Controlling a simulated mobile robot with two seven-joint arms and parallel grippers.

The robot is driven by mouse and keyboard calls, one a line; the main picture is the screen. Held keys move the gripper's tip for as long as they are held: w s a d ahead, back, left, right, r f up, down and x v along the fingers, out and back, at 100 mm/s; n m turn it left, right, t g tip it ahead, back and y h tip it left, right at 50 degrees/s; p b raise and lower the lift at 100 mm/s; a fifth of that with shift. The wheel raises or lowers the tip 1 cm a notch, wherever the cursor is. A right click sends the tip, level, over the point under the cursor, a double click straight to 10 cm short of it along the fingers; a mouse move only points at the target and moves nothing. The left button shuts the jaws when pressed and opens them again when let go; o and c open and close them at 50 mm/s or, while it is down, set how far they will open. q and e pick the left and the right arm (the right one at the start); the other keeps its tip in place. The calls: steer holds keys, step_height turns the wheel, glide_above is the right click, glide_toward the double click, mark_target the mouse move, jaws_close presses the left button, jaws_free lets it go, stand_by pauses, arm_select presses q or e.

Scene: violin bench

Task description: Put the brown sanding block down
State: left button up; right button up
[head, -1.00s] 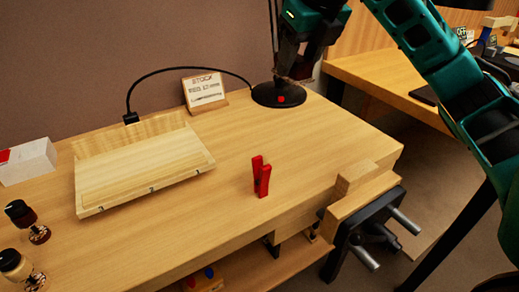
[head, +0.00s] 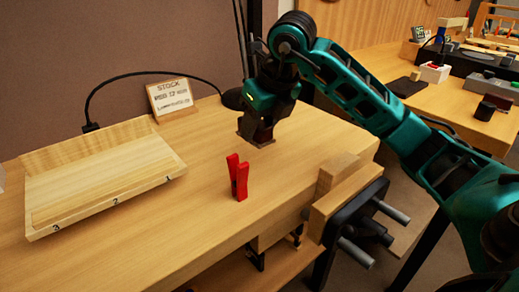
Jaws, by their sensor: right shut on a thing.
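My right gripper (head: 258,134) points down over the workbench top, just behind the red clamp. It is shut on the brown sanding block (head: 263,134), of which only a small dark reddish-brown part shows between the fingers. The fingertips are at or very near the bench surface (head: 215,145). I cannot tell whether the block touches the wood. My left gripper is out of view.
A red clamp (head: 238,178) stands in front of the gripper. A pale wooden tray with numbers (head: 105,185) lies at the left. A stock sign (head: 171,97) stands behind. A vise (head: 345,200) sits at the right edge. Bench around the clamp is clear.

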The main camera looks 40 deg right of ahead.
mark_target(259, 144)
step_height(259, 144, down, 4)
steer(key=shift+f+b, duration=0.1)
steer(key=shift+b, duration=0.6)
steer(key=shift+f, duration=0.2)
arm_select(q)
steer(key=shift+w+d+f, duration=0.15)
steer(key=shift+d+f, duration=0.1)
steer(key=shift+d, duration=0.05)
arm_select(e)
steer(key=shift+f, duration=0.15)
steer(key=o, duration=1.2)
